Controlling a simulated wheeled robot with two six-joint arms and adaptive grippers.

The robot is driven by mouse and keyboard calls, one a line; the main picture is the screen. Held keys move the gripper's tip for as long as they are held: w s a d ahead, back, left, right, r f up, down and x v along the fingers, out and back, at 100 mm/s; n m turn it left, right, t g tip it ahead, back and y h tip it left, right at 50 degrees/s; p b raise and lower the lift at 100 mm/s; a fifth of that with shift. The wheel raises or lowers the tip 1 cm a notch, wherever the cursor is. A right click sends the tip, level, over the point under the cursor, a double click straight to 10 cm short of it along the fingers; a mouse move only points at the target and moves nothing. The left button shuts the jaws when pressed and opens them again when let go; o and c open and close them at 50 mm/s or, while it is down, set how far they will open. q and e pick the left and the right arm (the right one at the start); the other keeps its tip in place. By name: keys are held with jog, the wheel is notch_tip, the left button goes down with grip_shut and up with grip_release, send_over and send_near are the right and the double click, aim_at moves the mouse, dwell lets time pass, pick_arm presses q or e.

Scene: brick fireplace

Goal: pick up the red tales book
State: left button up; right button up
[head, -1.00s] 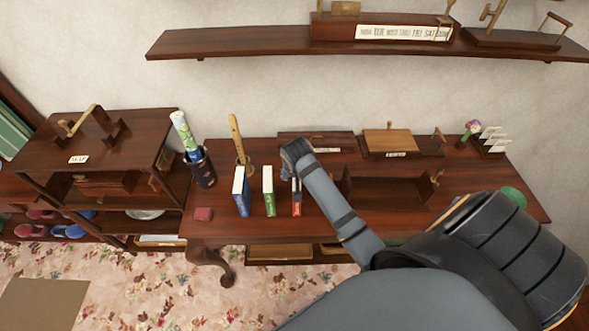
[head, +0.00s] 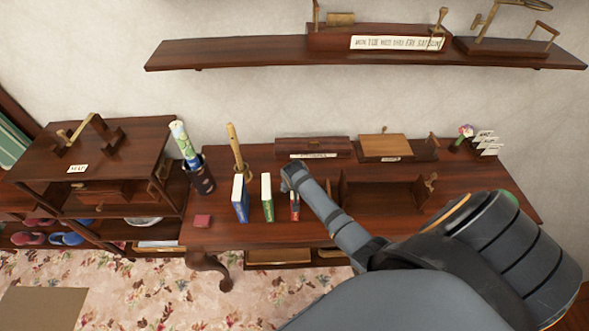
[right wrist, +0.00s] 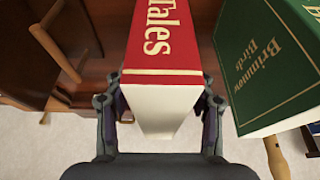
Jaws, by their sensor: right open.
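The red Tales book (head: 295,206) stands upright on the dark wooden desk, right of a green book (head: 267,198). In the right wrist view the red book (right wrist: 163,55) shows its red spine with gold lettering and its pale page edges. My right gripper (right wrist: 160,110) is open, with one finger on each side of the book's near end. I cannot tell whether the fingers touch it. In the head view my right gripper (head: 291,180) is over the book and hides part of it. My left gripper is not in view.
The green book (right wrist: 265,65) stands close beside the right finger. A cup with a wooden flute (head: 236,148) stands behind. A wooden rack (head: 385,192) stands to the right.

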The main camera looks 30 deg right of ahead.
jog(key=shift+s+r, duration=0.1)
jog(key=shift+f, duration=0.3)
dwell(0.4)
grip_shut()
